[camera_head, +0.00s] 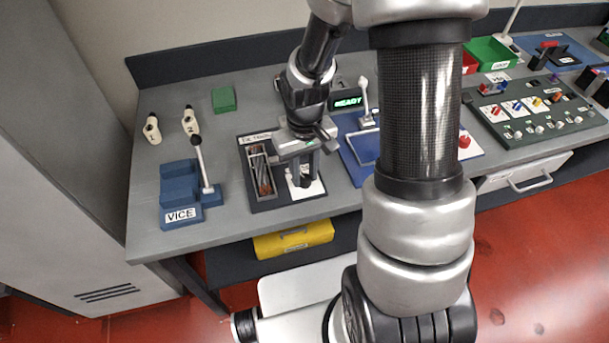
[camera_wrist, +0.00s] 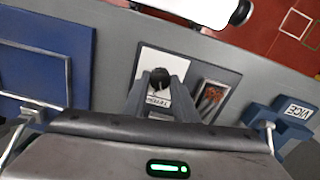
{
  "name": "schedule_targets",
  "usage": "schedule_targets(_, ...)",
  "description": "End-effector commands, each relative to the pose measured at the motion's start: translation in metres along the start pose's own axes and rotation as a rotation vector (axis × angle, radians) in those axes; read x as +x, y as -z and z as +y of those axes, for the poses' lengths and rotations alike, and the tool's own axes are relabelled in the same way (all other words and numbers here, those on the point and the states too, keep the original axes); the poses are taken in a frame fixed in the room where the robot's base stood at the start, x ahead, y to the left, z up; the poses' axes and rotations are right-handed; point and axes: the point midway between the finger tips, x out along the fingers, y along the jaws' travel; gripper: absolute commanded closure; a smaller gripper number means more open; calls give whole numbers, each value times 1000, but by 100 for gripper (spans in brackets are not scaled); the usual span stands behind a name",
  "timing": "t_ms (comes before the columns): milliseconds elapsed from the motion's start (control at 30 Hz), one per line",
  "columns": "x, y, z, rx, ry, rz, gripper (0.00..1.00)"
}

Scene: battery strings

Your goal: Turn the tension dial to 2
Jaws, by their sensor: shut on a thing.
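The tension dial is a small black knob (camera_wrist: 160,77) on a white scale card (camera_wrist: 177,66) in the wrist view. In the head view the dial (camera_head: 306,182) shows below my gripper. My gripper (camera_wrist: 158,86) points down at the dial, and its two grey fingers are shut on the knob, one on each side. In the head view my gripper (camera_head: 301,164) stands over the dark tie-tension board (camera_head: 262,204). The scale's numbers and the dial's pointer are too small or covered to read.
An open tray (camera_head: 251,186) with reddish strips lies left of the dial. A blue vice (camera_head: 181,207) with a lever stands further left. A blue board (camera_head: 352,174) with a frame is close on the right. A display (camera_head: 347,102) reads READY behind my gripper.

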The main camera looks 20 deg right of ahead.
Motion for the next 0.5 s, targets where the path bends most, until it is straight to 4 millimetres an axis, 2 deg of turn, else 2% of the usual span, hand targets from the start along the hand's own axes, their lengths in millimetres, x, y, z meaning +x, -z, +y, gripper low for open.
schedule_targets(200, 1, 0, -1, 177, 0, 1, 97)
schedule_targets(500, 0, 0, 0, 342, -1, 0, 97)
